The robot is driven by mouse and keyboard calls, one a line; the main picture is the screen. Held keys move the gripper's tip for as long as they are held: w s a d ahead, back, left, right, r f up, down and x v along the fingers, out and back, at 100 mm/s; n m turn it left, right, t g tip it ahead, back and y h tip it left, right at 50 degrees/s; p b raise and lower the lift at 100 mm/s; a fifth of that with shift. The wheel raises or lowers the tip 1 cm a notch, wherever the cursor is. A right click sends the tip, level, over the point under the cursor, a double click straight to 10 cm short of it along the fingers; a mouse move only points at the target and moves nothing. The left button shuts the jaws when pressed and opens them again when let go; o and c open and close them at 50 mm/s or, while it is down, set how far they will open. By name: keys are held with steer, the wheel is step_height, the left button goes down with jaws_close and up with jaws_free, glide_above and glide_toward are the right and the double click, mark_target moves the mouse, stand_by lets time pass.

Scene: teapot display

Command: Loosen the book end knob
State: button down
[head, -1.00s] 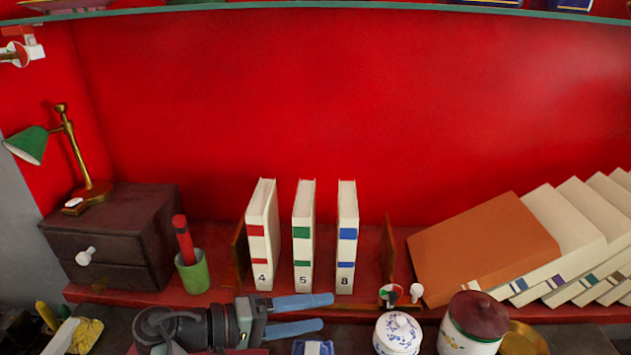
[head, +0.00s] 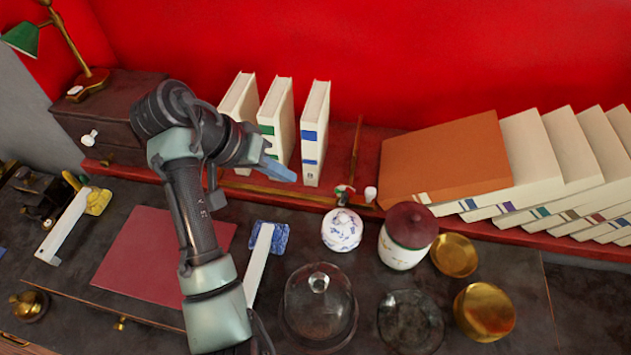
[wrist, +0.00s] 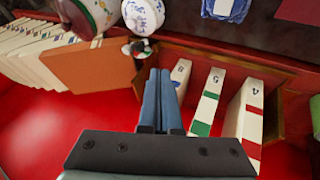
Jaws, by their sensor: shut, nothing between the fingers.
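The book end (head: 356,150) is an upright wooden panel to the right of three white books on the red shelf. At its foot are a small red, green and white dial-like piece (head: 344,193) and a white round knob (head: 370,194). In the wrist view the dial-like piece (wrist: 139,46) and white knob (wrist: 126,49) show just beyond my fingertips. I cannot tell which one is the book end's knob. My gripper (head: 293,177) is shut and empty, left of both and apart from them. Its blue fingers (wrist: 160,72) lie together in the wrist view.
White books (head: 315,132) stand close to my gripper. A leaning orange book (head: 445,160) lies just right of the knob. A blue-and-white pot (head: 342,230), a lidded jar (head: 405,240) and a glass dome (head: 318,305) stand in front of the shelf.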

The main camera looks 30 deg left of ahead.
mark_target(344, 197)
steer(key=shift+d+r+p+x, duration=0.15)
steer(key=shift+d+p+x, duration=0.25)
steer(key=shift+x, duration=1.65)
steer(key=shift+d+r+p+x, duration=0.15)
steer(key=shift+d+x, duration=0.3)
steer(key=shift+x, duration=1.6)
steer(key=shift+d+r+p+x, duration=0.15)
steer(key=shift+d+p+x, duration=0.25)
steer(key=shift+x, duration=1.65)
steer(key=shift+s+d, duration=0.1)
steer(key=shift+d, duration=0.15)
